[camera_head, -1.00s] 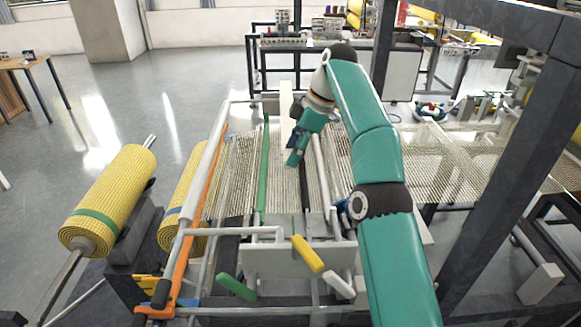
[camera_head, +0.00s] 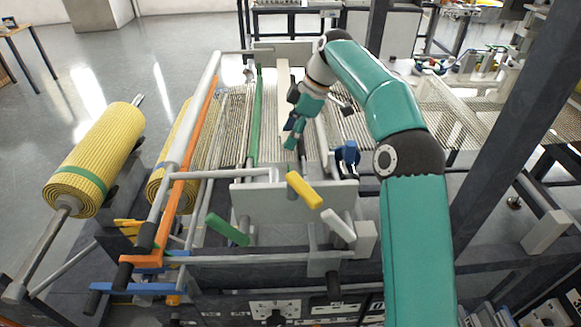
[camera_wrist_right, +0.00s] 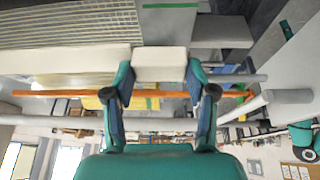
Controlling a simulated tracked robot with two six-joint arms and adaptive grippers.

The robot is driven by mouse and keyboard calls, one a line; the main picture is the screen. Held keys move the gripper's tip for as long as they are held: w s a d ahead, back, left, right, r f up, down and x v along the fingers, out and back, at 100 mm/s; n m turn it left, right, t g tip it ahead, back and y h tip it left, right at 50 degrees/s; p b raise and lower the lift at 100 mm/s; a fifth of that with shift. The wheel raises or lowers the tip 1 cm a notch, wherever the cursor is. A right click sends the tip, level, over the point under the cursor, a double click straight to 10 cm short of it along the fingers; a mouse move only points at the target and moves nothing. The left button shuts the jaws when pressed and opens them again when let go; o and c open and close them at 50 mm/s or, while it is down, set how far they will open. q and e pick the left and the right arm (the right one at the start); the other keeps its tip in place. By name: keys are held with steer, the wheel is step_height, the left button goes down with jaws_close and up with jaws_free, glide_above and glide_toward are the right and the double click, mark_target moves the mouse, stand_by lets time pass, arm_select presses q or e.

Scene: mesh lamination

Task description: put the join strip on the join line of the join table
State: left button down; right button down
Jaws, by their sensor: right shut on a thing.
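The join strip (camera_head: 284,82) is a long pale cream bar over the middle of the join table (camera_head: 262,203), running away from me along the threads. My right gripper (camera_head: 291,140) is at the nearer part of this bar. In the right wrist view, my right gripper (camera_wrist_right: 160,92) is shut on a pale block-like part (camera_wrist_right: 160,63), and a longer pale length (camera_wrist_right: 65,66) extends left of it. I cannot tell whether the strip touches the table. The join line is not clearly distinguishable. My left gripper is out of view.
A green bar (camera_head: 257,115) runs left of the strip. An orange rail (camera_head: 191,150) and yellow rolls (camera_head: 95,160) are further left. Yellow (camera_head: 304,189), green (camera_head: 228,230) and white (camera_head: 338,228) handles project at the front. Mesh (camera_head: 465,120) stretches to the right.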

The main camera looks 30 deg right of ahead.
step_height(320, 180, down, 8)
steer(key=shift+r+b, duration=0.2)
steer(key=shift+b, duration=0.2)
steer(key=shift+f+b, duration=0.4)
steer(key=shift+f, duration=0.2)
steer(key=shift+c, duration=1.8)
jaws_free()
steer(key=shift+s+f, duration=0.1)
steer(key=shift+a, duration=0.1)
steer(key=shift+r, duration=0.35)
steer(key=p+v, duration=0.3)
steer(key=v, duration=0.9)
steer(key=shift+r, duration=0.35)
